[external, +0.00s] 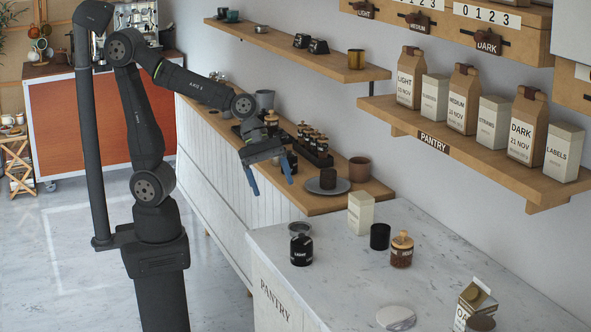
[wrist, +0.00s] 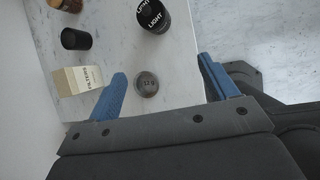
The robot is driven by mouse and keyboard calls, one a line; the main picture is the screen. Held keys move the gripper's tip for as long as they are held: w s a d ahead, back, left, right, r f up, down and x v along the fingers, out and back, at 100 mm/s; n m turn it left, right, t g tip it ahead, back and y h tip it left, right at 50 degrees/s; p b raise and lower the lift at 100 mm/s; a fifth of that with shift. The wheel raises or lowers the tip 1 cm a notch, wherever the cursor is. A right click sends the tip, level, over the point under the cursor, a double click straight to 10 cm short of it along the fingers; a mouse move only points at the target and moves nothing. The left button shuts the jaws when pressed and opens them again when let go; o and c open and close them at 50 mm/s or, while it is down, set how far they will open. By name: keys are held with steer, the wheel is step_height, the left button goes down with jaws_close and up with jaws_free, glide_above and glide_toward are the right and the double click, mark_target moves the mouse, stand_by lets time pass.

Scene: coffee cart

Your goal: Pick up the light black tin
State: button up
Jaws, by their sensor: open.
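The black tin labelled LIGHT (external: 300,247) stands upright on the marble counter near its left edge. In the wrist view the tin (wrist: 155,18) is at the top, partly cut off by the frame. My gripper (external: 273,187) is open and empty. It hangs above and behind the tin, apart from it, with its fingers pointing down. In the wrist view both blue fingers of my gripper (wrist: 162,72) are spread, and the tin lies beyond their tips.
A filters box (external: 361,213), black cup (external: 380,237) and cork-topped jar (external: 402,250) stand right of the tin. A small grey disc (wrist: 146,84) shows between the fingers. The wooden counter (external: 325,205) holds a plate, and a pantry shelf (external: 460,150) hangs above.

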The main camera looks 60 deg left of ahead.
steer(key=d+n, duration=0.2)
steer(key=d, duration=0.1)
glide_toward(299, 239)
steer(key=shift+n, duration=0.3)
steer(key=x, duration=0.6)
steer(key=shift+s, duration=0.2)
steer(key=shift+w+x, duration=0.2)
steer(key=shift+x, duration=2.8)
steer(key=shift+r, duration=0.1)
steer(key=shift+c, duration=0.4)
steer(key=c, duration=1.1)
